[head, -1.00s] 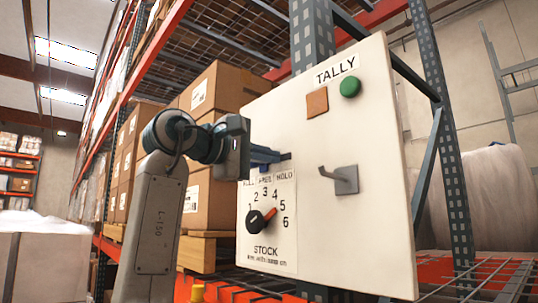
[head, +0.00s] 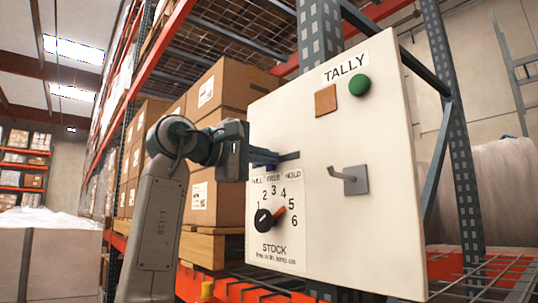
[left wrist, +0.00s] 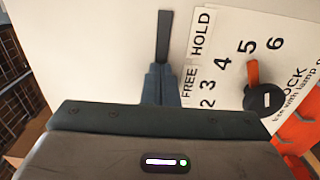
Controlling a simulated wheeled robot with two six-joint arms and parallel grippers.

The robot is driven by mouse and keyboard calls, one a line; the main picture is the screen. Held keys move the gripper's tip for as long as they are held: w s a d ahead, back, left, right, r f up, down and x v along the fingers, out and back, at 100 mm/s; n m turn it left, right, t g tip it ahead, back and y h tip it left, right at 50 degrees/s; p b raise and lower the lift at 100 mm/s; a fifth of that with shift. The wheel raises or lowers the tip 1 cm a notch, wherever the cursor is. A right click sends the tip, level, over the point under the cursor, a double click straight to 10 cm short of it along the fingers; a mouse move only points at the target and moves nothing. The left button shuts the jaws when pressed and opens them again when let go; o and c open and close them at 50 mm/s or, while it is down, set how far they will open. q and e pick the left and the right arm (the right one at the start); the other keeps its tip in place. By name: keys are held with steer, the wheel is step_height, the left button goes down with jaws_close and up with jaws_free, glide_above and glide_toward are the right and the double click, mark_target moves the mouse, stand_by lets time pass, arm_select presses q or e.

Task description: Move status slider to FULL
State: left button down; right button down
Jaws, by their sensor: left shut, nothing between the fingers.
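The white TALLY panel (head: 330,215) stands in front of me. Its status slider has a dark slot (head: 290,155) above the labels FULL, FREE and HOLD (head: 293,174). My left gripper (head: 274,158) is shut, with its blue fingers against or very close to the slot's left part, over the FULL to FREE side. The slider knob is hidden, so its exact position cannot be told. In the left wrist view the slot (left wrist: 164,38) runs out beyond the fingertips (left wrist: 162,68), past FREE toward HOLD (left wrist: 202,34); the FULL label is hidden there. My right gripper is not in view.
Below the slider is the STOCK dial (head: 265,219), its red pointer toward 5. A grey hook (head: 355,180), a brown square (head: 326,100) and a green button (head: 359,86) are on the panel. Cardboard boxes (head: 213,150) stand behind my left arm.

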arm_select(q)
steer(key=shift+w+a, duration=0.1)
steer(key=shift+w, duration=0.05)
steer(key=shift+w+a+p, duration=0.3)
steer(key=shift+w+a, duration=0.15)
steer(key=shift+w, duration=0.15)
steer(key=shift+w+a, duration=0.85)
steer(key=shift+w, duration=0.3)
steer(key=shift+s+d+b, duration=0.3)
steer(key=shift+s+d, duration=0.2)
steer(key=shift+s, duration=0.15)
steer(key=b+v, duration=0.3)
steer(key=v, duration=0.7)
steer(key=shift+b, duration=0.3)
